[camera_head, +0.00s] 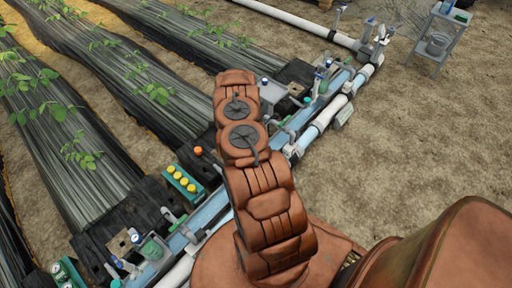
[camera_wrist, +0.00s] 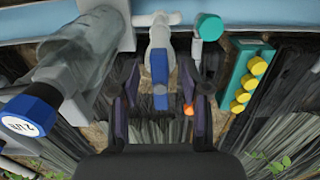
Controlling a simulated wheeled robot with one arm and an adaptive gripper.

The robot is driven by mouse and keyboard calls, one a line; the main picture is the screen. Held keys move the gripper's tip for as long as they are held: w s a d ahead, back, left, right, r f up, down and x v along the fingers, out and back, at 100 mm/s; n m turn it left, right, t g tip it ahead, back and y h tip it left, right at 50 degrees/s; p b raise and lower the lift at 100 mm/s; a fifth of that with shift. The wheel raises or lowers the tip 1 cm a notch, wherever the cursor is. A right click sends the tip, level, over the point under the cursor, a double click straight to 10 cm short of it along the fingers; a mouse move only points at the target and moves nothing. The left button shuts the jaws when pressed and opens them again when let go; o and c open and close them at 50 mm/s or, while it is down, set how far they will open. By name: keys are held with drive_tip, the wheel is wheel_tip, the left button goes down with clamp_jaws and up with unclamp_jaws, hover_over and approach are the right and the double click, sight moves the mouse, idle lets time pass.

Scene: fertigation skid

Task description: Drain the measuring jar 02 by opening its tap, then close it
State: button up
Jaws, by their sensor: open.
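In the wrist view my gripper (camera_wrist: 160,92) is open, with one dark finger on each side of a small blue tap handle (camera_wrist: 159,66). The handle hangs from a pale grey valve body (camera_wrist: 157,32). I cannot tell whether the fingers touch it. A clear grey cylinder (camera_wrist: 80,62), which looks like a measuring jar, lies left of the gripper. No number 02 is legible, and its liquid level cannot be read. In the head view my arm hides my gripper and the tap.
A blue-capped part with a white label (camera_wrist: 28,118) is close at the lower left. A teal cap (camera_wrist: 209,27) and a green block with yellow knobs (camera_wrist: 240,88) stand at the right. The block also shows in the head view (camera_head: 183,183). Bare soil lies right of the pipes.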

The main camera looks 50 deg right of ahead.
drive_tip(key=shift+r+p, duration=1.7)
drive_tip(key=shift+r, duration=3.3)
